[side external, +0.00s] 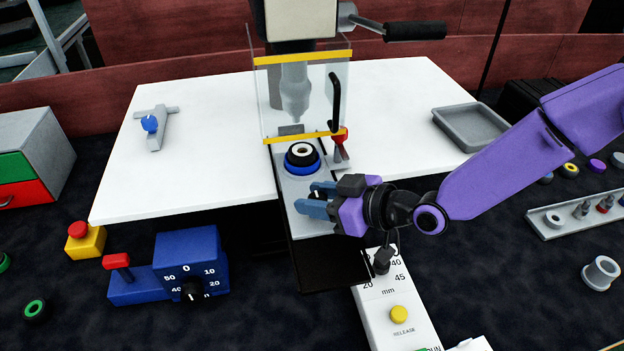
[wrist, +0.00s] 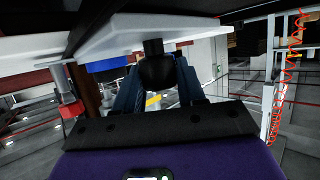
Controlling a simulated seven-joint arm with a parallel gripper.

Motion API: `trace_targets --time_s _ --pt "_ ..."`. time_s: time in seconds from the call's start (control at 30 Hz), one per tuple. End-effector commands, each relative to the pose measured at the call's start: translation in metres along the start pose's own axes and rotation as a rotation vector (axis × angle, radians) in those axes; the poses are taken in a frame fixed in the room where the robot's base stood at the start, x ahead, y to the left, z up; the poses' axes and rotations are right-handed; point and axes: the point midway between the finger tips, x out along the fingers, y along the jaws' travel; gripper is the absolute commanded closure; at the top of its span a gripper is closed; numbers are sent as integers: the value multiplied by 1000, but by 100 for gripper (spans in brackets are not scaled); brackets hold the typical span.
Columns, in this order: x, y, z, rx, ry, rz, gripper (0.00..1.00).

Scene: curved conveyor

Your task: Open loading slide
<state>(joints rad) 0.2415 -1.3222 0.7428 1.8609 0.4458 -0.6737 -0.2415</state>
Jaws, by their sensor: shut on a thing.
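The loading slide (side external: 312,228) is a grey plate on a dark rail, reaching from under the press past the front edge of the white table. A blue and black ring part with a white centre (side external: 302,156) sits on it, just in front of the clear guard. My gripper (side external: 317,198) is low over the front part of the slide, its blue fingers coming in from the right. In the wrist view my gripper (wrist: 158,88) is shut on a black knob (wrist: 157,66) below a pale plate. The fingers mostly hide the knob in the side view.
A blue dial box (side external: 192,262) is at front left, a white gauge panel (side external: 385,290) at front right. A grey tray (side external: 470,127) lies right.

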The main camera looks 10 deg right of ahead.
Motion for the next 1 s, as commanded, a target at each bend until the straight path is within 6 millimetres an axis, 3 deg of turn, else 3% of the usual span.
trace_targets --time_s 0.2,0.5,0.73,1.0 --pt "-38 -43 16 -5 -2 -7 100" --pt "-80 -88 33 -4 -1 -5 100" --pt "-98 -106 40 -2 0 -2 100" --pt "-103 -111 43 0 -1 0 100"
